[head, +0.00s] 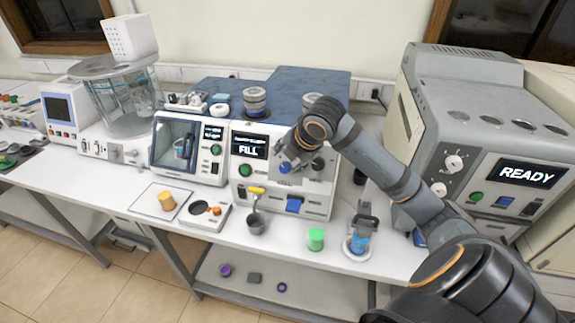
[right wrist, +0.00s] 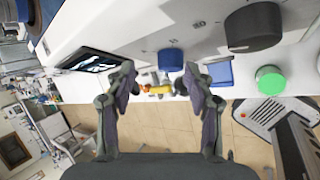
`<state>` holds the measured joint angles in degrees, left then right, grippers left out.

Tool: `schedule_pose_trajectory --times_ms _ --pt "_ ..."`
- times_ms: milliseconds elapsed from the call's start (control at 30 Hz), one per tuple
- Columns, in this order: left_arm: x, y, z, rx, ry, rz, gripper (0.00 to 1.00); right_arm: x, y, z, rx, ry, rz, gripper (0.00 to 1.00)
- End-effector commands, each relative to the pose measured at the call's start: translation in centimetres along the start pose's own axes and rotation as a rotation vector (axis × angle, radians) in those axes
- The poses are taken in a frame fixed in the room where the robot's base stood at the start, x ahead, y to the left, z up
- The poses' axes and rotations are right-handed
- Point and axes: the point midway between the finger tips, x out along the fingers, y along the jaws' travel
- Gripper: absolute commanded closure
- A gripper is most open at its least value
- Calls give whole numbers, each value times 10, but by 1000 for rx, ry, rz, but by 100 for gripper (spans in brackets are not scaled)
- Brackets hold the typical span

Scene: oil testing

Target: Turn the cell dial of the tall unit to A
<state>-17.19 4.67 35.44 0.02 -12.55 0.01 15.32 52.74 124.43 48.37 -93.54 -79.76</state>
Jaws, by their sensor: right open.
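A white unit (head: 240,194) with a FILL screen (head: 249,147) stands at mid-bench. Its front carries a blue knob (head: 285,168) and a black knob (head: 318,163); any lettering around them is too small to read. My right gripper (head: 287,160) is in front of this panel, partly hiding it. In the right wrist view the gripper (right wrist: 160,77) is open and empty, with the blue knob (right wrist: 171,59) just beyond and between its fingertips. I cannot tell whether they touch. The black knob (right wrist: 253,27) is to the right there. My left gripper is not in view.
A grey READY machine (head: 440,110) with white dials (head: 454,163) stands at the right. A windowed unit (head: 175,145) adjoins on the left.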

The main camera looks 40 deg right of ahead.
Motion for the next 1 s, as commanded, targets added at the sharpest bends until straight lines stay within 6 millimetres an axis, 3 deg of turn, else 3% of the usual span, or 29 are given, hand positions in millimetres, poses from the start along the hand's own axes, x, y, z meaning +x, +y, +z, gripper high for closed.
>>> schedule_pose_trajectory --times_ms 200,367,1000 --pt "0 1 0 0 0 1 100 -41 28 8 2 0 7 47" --pt "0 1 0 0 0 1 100 -58 38 12 1 0 3 47" --pt "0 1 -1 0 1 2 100 -62 40 13 0 -1 -1 47"
